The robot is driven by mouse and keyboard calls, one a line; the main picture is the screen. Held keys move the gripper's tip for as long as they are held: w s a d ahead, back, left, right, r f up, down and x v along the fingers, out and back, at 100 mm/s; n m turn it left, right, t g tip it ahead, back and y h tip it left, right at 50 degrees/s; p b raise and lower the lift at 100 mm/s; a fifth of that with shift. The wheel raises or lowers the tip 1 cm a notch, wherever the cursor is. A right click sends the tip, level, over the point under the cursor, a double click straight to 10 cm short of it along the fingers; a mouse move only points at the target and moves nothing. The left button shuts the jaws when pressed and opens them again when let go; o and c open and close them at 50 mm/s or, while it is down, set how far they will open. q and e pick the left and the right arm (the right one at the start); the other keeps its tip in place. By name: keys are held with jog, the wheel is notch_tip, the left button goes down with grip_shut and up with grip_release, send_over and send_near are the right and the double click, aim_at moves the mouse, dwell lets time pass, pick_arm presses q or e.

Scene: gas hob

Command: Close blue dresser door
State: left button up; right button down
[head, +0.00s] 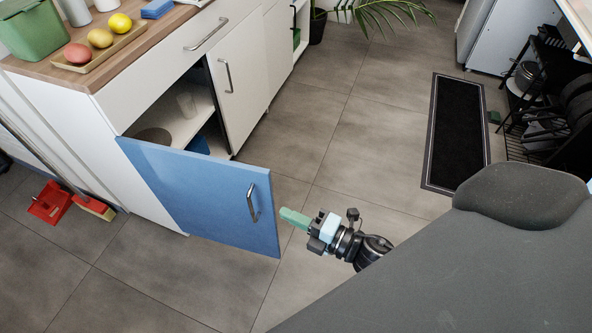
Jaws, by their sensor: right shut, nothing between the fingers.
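The blue dresser door (205,195) stands wide open, swung out from the left end of the white dresser (142,103). It carries a metal handle (251,203) near its free edge. The open compartment shows a shelf (180,122) with dishes on it. My right gripper (284,215) is shut and empty, with green fingertips. It is just right of the door's free edge, close to the handle; I cannot tell whether it touches the door. My left gripper is not in view.
The wooden top holds a tray of fruit (104,50) and a green bin (35,30). A red dustpan (50,203) and brush lie on the floor at left. A potted plant (318,25) stands at the back. A dark mat (457,130) and black rack (545,95) are at right. The middle floor is clear.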

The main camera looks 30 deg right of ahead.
aim_at(271, 188)
jog(key=shift+w+a, duration=0.15)
jog(key=shift+w, duration=2.1)
jog(key=shift+w+a, duration=0.15)
jog(key=shift+w, duration=2.1)
jog(key=shift+d, duration=0.1)
